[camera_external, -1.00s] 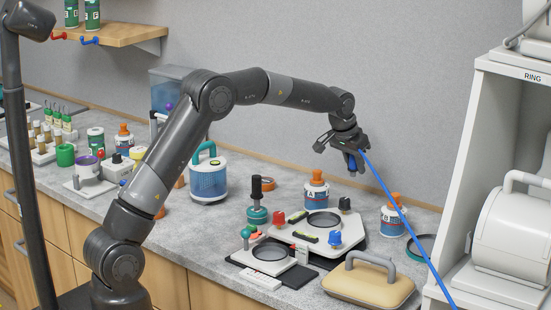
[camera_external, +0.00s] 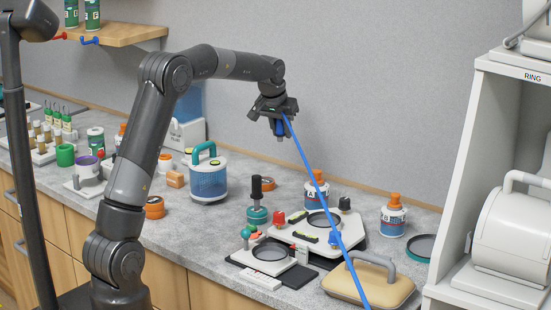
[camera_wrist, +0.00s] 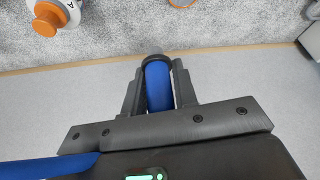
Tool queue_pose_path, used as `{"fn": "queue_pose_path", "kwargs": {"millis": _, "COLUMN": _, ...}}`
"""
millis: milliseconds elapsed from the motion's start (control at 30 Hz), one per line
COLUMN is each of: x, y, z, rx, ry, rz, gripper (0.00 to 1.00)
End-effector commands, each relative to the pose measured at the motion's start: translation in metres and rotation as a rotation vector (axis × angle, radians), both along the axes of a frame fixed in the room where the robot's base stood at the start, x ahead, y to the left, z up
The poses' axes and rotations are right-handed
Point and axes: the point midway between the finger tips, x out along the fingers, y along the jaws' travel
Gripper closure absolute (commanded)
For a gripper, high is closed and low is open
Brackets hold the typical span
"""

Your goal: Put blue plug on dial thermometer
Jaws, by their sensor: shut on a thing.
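My gripper (camera_external: 279,130) is shut on the blue plug (camera_wrist: 158,86) and holds it in the air above the back of the counter. I cannot make out for sure which thing is the dial thermometer.
Below stand a white board with a round black-rimmed plate (camera_external: 323,222), a smaller plate (camera_external: 272,253), a teal-based black-handled stamp (camera_external: 257,205), orange-capped bottles (camera_external: 394,218) and a blue canister (camera_external: 208,181). A tan handled case (camera_external: 367,282) lies at the front right.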

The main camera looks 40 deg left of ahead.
Motion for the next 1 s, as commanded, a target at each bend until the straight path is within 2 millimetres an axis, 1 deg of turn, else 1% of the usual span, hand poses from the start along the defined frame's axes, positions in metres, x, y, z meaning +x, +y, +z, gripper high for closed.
{"fn": "queue_pose_path", "kwargs": {"millis": 33, "x": -0.011, "y": 0.029, "z": 0.007, "rx": 0.001, "ry": -0.003, "rz": 0.049, "gripper": 0.97}}
{"fn": "queue_pose_path", "kwargs": {"millis": 67, "x": -0.017, "y": 0.043, "z": 0.011, "rx": 0.001, "ry": -0.003, "rz": 0.075, "gripper": 0.97}}
{"fn": "queue_pose_path", "kwargs": {"millis": 100, "x": -0.026, "y": 0.063, "z": 0.015, "rx": 0.001, "ry": -0.003, "rz": 0.11, "gripper": 0.97}}
{"fn": "queue_pose_path", "kwargs": {"millis": 167, "x": -0.041, "y": 0.092, "z": 0.022, "rx": 0.001, "ry": -0.004, "rz": 0.165, "gripper": 0.97}}
{"fn": "queue_pose_path", "kwargs": {"millis": 200, "x": -0.052, "y": 0.111, "z": 0.026, "rx": 0.0, "ry": -0.003, "rz": 0.2, "gripper": 0.97}}
{"fn": "queue_pose_path", "kwargs": {"millis": 267, "x": -0.07, "y": 0.138, "z": 0.032, "rx": 0.0, "ry": -0.002, "rz": 0.254, "gripper": 0.97}}
{"fn": "queue_pose_path", "kwargs": {"millis": 300, "x": -0.083, "y": 0.155, "z": 0.036, "rx": 0.0, "ry": -0.003, "rz": 0.291, "gripper": 0.97}}
{"fn": "queue_pose_path", "kwargs": {"millis": 400, "x": -0.115, "y": 0.194, "z": 0.045, "rx": -0.001, "ry": -0.004, "rz": 0.378, "gripper": 0.97}}
{"fn": "queue_pose_path", "kwargs": {"millis": 500, "x": -0.145, "y": 0.225, "z": 0.052, "rx": -0.002, "ry": -0.005, "rz": 0.453, "gripper": 0.97}}
{"fn": "queue_pose_path", "kwargs": {"millis": 600, "x": -0.169, "y": 0.247, "z": 0.057, "rx": -0.003, "ry": -0.004, "rz": 0.512, "gripper": 0.97}}
{"fn": "queue_pose_path", "kwargs": {"millis": 700, "x": -0.185, "y": 0.26, "z": 0.061, "rx": -0.004, "ry": -0.005, "rz": 0.55, "gripper": 0.97}}
{"fn": "queue_pose_path", "kwargs": {"millis": 867, "x": -0.197, "y": 0.276, "z": 0.057, "rx": -0.004, "ry": -0.002, "rz": 0.576, "gripper": 0.97}}
{"fn": "queue_pose_path", "kwargs": {"millis": 967, "x": -0.201, "y": 0.294, "z": 0.046, "rx": -0.004, "ry": 0.0, "rz": 0.58, "gripper": 0.97}}
{"fn": "queue_pose_path", "kwargs": {"millis": 1000, "x": -0.203, "y": 0.303, "z": 0.04, "rx": -0.004, "ry": 0.0, "rz": 0.58, "gripper": 0.97}}
